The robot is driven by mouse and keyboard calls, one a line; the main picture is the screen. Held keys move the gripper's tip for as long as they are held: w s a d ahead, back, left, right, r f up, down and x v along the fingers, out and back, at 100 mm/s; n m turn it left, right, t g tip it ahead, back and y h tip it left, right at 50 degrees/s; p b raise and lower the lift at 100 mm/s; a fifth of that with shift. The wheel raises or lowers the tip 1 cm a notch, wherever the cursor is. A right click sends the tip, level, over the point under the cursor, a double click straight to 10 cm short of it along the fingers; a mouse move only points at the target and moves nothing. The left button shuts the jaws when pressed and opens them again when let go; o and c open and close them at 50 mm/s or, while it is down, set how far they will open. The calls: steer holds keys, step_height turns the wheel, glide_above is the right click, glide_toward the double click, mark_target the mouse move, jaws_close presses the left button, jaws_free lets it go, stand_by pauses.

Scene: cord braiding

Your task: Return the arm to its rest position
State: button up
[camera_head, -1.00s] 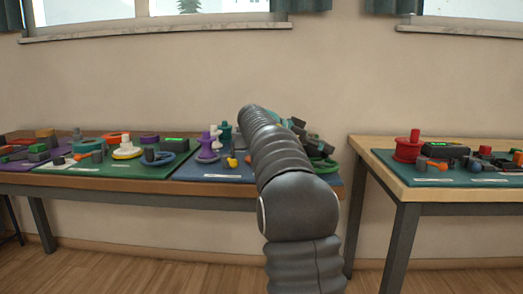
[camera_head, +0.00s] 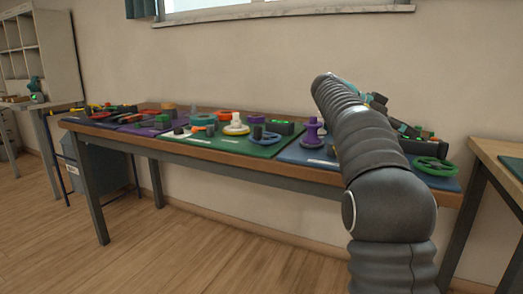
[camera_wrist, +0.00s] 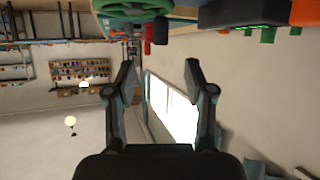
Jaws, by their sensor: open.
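My arm rises at the right of the head view and bends forward over the right end of the long table (camera_head: 232,163). My gripper is mostly hidden behind the arm there. In the wrist view my gripper (camera_wrist: 158,75) is open, its two dark fingers apart with nothing between them. Beyond the fingers are the wall and a bright window (camera_wrist: 172,105). The wrist picture is turned over, with the table things along its top edge. A green ring (camera_wrist: 140,8) shows there, near the fingers but apart from them.
The long table holds a green mat (camera_head: 215,141) and a blue mat (camera_head: 300,155) with spools and rings. A green wheel (camera_head: 433,166) lies beside my arm. Another table (camera_head: 500,150) stands at the right. Shelves (camera_head: 40,50) stand at the far left. The floor in front is clear.

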steer(key=s+a+n+t+y, duration=0.1)
steer(key=s+n, duration=0.1)
steer(key=s+a+f+n+t+y, duration=0.1)
steer(key=s+a+n, duration=0.1)
steer(key=s+a+f+n+t, duration=0.1)
steer(key=s+a+n, duration=0.1)
steer(key=shift+a+f+y, duration=0.15)
steer(key=shift+f+y, duration=0.05)
steer(key=shift+y, duration=0.2)
steer(key=s+a+f+n+t+y+p, duration=0.1)
steer(key=s+a+f+n+y, duration=0.4)
steer(key=s+a+f, duration=0.5)
steer(key=s+a+f+n+t+y, duration=0.4)
steer(key=s+a+f+n, duration=0.4)
steer(key=s+a+f, duration=0.3)
steer(key=s+y, duration=0.1)
steer(key=s, duration=0.2)
steer(key=shift+s+a+f+n+p, duration=0.15)
steer(key=shift+s+f+n+p, duration=0.1)
steer(key=shift+s+n+p, duration=0.15)
